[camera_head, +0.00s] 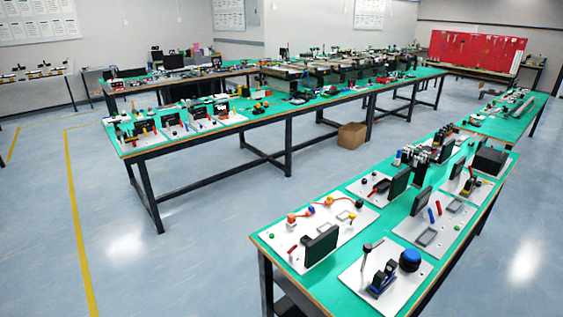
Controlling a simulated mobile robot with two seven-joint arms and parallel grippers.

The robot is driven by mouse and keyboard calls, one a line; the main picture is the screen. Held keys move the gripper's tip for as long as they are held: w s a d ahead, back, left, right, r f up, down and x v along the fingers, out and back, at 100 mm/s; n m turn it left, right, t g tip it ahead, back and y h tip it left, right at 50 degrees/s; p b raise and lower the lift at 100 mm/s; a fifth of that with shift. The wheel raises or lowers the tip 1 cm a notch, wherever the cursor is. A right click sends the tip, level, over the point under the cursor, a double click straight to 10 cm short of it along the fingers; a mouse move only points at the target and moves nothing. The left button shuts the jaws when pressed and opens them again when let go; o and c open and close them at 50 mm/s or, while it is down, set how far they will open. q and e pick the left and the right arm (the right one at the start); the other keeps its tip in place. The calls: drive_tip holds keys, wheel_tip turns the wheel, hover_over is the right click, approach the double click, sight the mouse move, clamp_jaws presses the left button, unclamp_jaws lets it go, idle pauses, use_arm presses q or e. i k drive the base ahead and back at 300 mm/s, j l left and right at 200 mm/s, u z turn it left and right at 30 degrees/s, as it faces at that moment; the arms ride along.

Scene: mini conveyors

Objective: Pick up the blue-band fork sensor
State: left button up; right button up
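No gripper of mine shows in the head view. On the near table, a white board (404,292) at the front right holds a dark part with blue on it (382,280), a black round part with a blue top (409,259) and a dark upright post (367,252). At this size I cannot tell which blue-marked part is the blue-band fork sensor.
The near green table (384,246) runs away to the upper right, with several boards and black upright panels. A long green table (290,103) stands behind it. A cardboard box (351,135) lies on the floor. The blue-grey floor (190,240) at left is clear.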

sight(384, 276)
drive_tip(key=l+u, duration=0.2)
drive_tip(key=l, duration=0.25)
drive_tip(key=k+l+u, duration=0.2)
drive_tip(key=l, duration=0.25)
drive_tip(key=l+u, duration=0.2)
drive_tip(key=l, duration=0.25)
